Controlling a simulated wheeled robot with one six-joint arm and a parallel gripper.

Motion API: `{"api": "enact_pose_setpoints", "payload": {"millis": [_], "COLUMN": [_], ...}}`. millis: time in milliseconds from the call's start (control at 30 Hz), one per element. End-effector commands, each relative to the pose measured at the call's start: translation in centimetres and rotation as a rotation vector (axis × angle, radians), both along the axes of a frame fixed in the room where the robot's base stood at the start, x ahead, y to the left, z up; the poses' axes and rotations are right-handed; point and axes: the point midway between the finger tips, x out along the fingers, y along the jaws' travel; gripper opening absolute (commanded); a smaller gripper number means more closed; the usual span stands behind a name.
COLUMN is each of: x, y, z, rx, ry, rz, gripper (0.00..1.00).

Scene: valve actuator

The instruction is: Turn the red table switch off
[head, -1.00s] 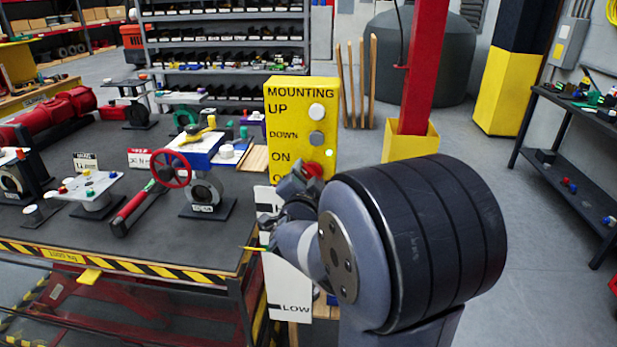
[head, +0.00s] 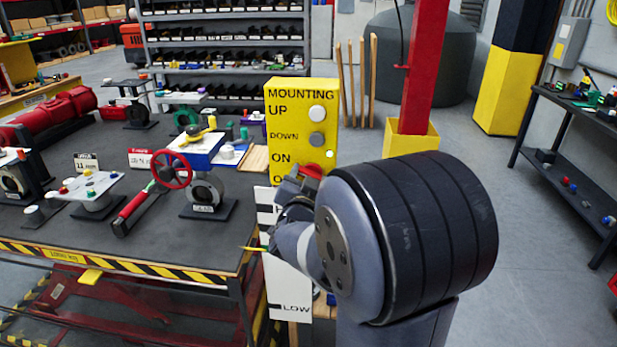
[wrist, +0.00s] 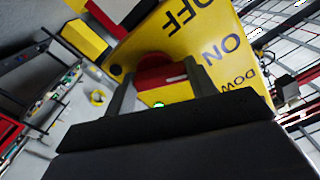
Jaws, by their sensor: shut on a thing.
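The yellow control box (head: 283,92) stands at the right end of the work table, with the labels MOUNTING, UP, DOWN and ON. The red switch (head: 313,170) is low on its face beside ON, partly hidden by my gripper (head: 292,185). In the wrist view the red switch (wrist: 160,76) lies between the two fingers of my gripper (wrist: 160,88), which are shut on it. The labels OFF and ON show upside down on the yellow box (wrist: 215,45). A small lit light (head: 329,154) shows on the box to the right of the switch.
The work table (head: 150,240) with a striped edge holds a valve with a red handwheel (head: 171,170) and other parts. A red post (head: 425,70) with a yellow base stands behind my arm. A dark shelf (head: 570,150) is at the right.

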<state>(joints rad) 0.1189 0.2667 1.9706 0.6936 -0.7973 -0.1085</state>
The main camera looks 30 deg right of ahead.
Motion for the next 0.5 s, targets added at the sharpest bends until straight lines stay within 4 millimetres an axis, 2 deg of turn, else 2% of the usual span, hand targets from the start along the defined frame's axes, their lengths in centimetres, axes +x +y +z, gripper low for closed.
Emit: {"api": "enact_pose_setpoints", "payload": {"millis": [500], "x": [0.01], "y": [0.01], "z": [-0.17], "rx": [-0.408], "ry": [0.278], "rz": [0.001], "gripper": [0.30]}}
